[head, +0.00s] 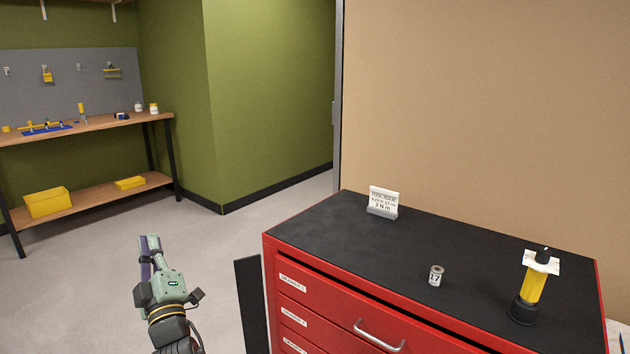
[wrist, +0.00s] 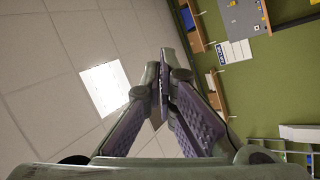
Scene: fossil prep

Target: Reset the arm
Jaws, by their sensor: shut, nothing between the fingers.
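My gripper (head: 150,240) is at the lower left of the head view, held up in free air to the left of the red drawer cabinet. Its fingers point up in the head view. In the wrist view the two fingers of my gripper (wrist: 164,85) meet at their tips with nothing between them. The wrist view is tilted and shows the ceiling and a green wall beyond the fingers.
A red cabinet with a black top (head: 340,235) stands at the right. On it are a small sign (head: 383,202), a small can (head: 436,276) and a yellow-and-black tool (head: 534,287). A wooden workbench (head: 90,128) stands far left. Open floor (head: 230,250) lies between.

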